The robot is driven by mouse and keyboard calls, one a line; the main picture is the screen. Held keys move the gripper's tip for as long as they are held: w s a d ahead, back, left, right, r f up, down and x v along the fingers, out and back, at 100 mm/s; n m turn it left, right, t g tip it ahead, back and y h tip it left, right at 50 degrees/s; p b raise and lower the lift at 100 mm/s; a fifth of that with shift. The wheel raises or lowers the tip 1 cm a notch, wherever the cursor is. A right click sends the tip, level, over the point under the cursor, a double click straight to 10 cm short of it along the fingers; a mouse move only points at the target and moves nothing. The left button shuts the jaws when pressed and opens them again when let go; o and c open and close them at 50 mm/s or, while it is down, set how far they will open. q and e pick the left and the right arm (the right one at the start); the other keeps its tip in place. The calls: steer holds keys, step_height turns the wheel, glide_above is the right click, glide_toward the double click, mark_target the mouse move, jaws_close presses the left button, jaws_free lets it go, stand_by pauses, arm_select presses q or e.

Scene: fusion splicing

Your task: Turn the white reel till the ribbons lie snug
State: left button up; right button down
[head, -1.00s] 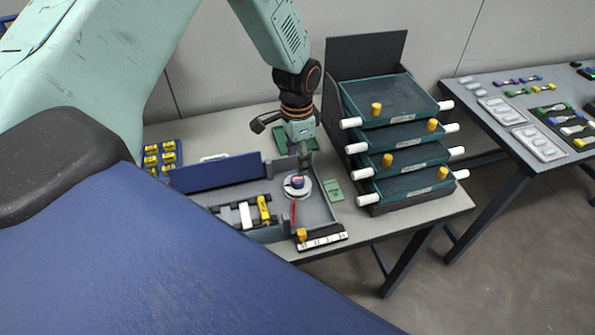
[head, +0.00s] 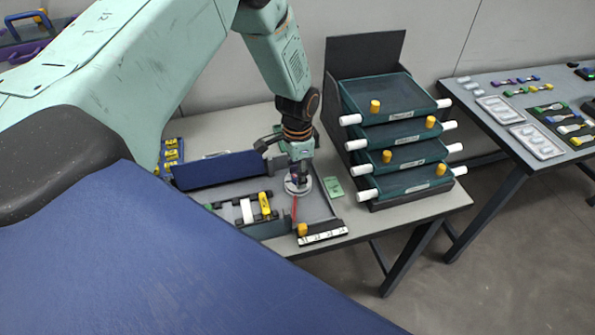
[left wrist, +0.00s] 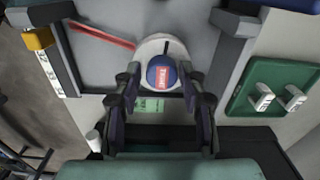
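The white reel (head: 289,187) sits in the right part of a grey open tray (head: 318,207). In the left wrist view the white reel (left wrist: 150,48) shows as a pale disc under a round blue knob (left wrist: 162,73) with a red label. My left gripper (head: 298,183) points down over the reel and partly hides it. In the left wrist view my left gripper (left wrist: 161,72) has its fingers on either side of the knob, with small gaps showing. A red ribbon (left wrist: 100,36) runs off from the reel's side, and it also shows in the head view (head: 294,208). My right gripper is out of view.
A green card (head: 333,187) lies right of the tray, before a stack of teal drawers (head: 398,130). A second table (head: 520,165) stands at right.

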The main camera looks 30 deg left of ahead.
arm_select(q)
steer(key=shift+w+a+f, duration=0.15)
steer(key=shift+w+f, duration=0.1)
steer(key=shift+w, duration=0.05)
steer(key=shift+c, duration=1.4)
steer(key=shift+s+d+r, duration=0.1)
steer(key=shift+d+r, duration=0.05)
steer(key=shift+d, duration=0.05)
steer(key=c, duration=0.3)
steer(key=shift+a, duration=0.1)
steer(key=shift+c, duration=0.8)
steer(key=shift+r+n+p, duration=0.15)
steer(key=shift+n+p, duration=0.2)
steer(key=shift+n, duration=1.15)
steer(key=o, duration=1.1)
steer(key=shift+o, duration=0.2)
